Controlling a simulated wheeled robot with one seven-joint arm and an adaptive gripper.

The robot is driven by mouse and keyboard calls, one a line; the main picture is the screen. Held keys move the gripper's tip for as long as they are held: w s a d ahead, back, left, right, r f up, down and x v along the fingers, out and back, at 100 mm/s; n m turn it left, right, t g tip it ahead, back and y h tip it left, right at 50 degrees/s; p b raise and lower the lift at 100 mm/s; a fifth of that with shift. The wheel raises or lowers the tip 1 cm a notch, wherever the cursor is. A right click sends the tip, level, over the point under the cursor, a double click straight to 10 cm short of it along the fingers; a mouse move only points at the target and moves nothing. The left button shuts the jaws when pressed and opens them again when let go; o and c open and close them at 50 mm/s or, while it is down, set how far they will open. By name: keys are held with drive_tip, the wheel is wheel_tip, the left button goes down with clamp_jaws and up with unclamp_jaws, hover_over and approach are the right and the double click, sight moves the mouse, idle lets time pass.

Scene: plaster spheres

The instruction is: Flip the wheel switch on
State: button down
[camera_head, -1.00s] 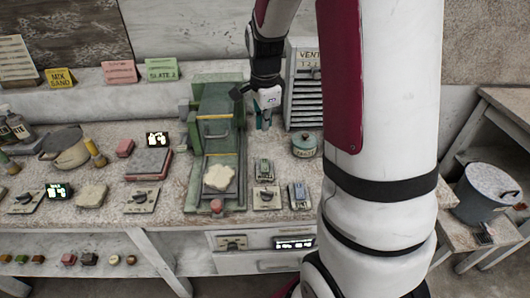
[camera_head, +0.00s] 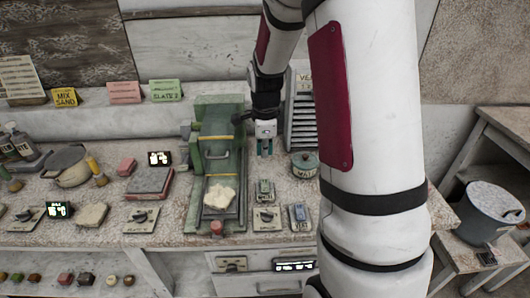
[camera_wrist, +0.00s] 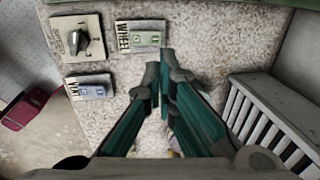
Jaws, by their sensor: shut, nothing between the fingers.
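My gripper (camera_head: 264,152) points down above the bench, behind the switch as seen from the head camera. In the wrist view my gripper (camera_wrist: 161,78) has its teal fingers close together and empty, just below and right of the switch plate. The fingertips appear apart from the switch.
The speed knob (camera_wrist: 77,38) and vent switch (camera_wrist: 89,87) sit close to the wheel switch. The green machine (camera_head: 216,135) is to the left, a slatted vent box (camera_head: 303,120) to the right.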

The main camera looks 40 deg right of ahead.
sight(264, 180)
drive_tip(key=f, duration=0.3)
drive_tip(key=w+f, duration=0.1)
drive_tip(key=f, duration=0.3)
drive_tip(key=d+f, duration=0.1)
drive_tip(key=f, duration=0.3)
drive_tip(key=shift+w+f+p, duration=0.15)
drive_tip(key=shift+w+p, duration=0.15)
drive_tip(key=shift+p, duration=0.1)
